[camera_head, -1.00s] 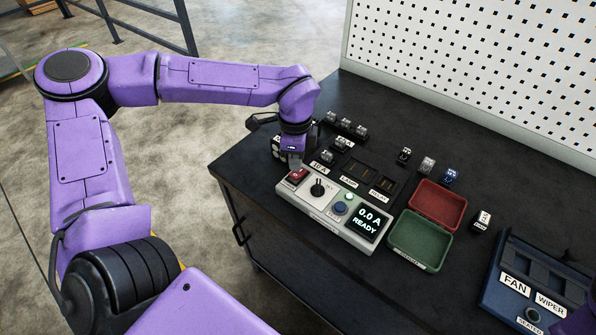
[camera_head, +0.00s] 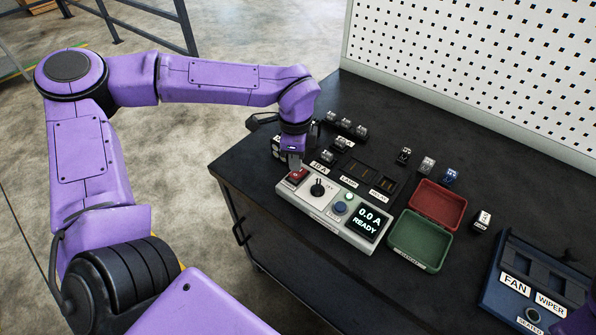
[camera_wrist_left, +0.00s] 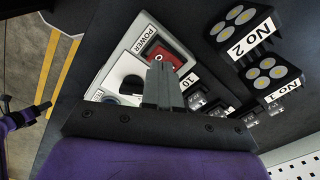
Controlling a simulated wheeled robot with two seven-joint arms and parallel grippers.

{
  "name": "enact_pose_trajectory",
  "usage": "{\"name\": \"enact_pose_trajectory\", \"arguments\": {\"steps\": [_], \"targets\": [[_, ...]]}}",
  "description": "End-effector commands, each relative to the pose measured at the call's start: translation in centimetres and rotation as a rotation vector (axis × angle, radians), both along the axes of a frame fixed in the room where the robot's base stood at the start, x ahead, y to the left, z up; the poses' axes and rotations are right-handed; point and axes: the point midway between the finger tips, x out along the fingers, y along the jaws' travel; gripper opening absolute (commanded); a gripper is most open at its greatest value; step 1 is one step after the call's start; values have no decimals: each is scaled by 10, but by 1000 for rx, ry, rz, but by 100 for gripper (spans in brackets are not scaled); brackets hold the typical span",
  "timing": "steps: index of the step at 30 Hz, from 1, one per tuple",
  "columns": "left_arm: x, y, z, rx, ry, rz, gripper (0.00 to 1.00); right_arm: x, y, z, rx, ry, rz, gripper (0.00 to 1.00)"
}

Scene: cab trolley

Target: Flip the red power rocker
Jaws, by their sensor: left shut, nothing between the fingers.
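The red power rocker (camera_head: 297,175) sits at the left end of a grey control box (camera_head: 322,211) on the black trolley top. The box has a black knob, a green light, a blue button and a display reading "0.0 A READY". My left gripper (camera_head: 295,163) is shut and empty, pointing down at the rocker's far edge. In the left wrist view the shut fingers (camera_wrist_left: 162,72) overlap part of the rocker (camera_wrist_left: 165,57), beside the POWER label. I cannot tell whether they touch it.
Behind the box stand several small labelled blocks (camera_head: 341,144) and lamp units, No 1 and No 2 (camera_wrist_left: 245,30). A blue FAN/WIPER unit (camera_head: 500,292) stands at far right.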

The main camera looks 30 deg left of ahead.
Motion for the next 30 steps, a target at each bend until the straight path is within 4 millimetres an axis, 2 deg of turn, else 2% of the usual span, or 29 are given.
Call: {"name": "enact_pose_trajectory", "arguments": {"steps": [30], "targets": [[0,0,-19,0,0,0,0,0,0,-17,0,0,0,43]]}}
